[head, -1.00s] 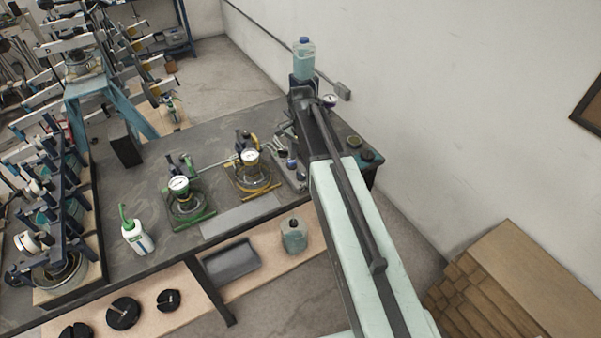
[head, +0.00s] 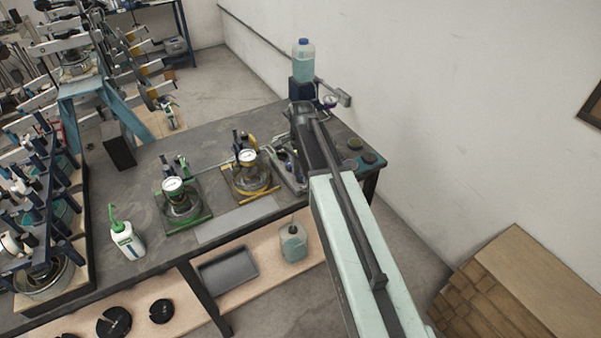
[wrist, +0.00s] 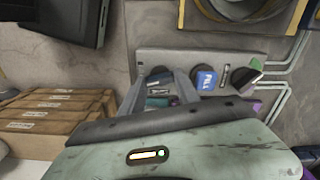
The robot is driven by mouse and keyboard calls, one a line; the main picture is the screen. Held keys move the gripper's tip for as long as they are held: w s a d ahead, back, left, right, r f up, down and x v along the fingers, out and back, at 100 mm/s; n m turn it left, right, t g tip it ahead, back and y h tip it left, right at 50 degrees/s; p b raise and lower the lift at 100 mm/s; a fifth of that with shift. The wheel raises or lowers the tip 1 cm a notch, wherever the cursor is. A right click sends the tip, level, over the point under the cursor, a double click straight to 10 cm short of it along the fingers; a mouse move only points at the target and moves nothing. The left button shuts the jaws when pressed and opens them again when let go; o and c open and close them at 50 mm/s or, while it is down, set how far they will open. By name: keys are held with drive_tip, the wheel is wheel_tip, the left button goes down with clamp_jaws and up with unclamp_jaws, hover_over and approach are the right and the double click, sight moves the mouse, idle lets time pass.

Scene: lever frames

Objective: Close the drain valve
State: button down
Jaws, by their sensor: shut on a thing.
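In the wrist view, a grey valve panel (wrist: 228,60) lies below my gripper (wrist: 161,78). The two fingers are shut around a dark valve knob (wrist: 158,73) at the panel's left part; its label is not readable.
Two round gauges, green-based (head: 173,184) and yellow-based (head: 247,157), stand left on the dark bench (head: 130,180). A clear bottle (head: 303,62) stands behind my arm near the wall. A white bottle (head: 125,238) is at the bench's left front.

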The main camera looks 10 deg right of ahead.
drive_tip(key=n, duration=0.3)
drive_tip(key=shift+n, duration=0.4)
drive_tip(key=n, duration=0.3)
drive_tip(key=shift+n, duration=0.3)
drive_tip(key=n, duration=0.3)
drive_tip(key=shift+n, duration=2.4)
drive_tip(key=c, duration=0.9)
unclamp_jaws()
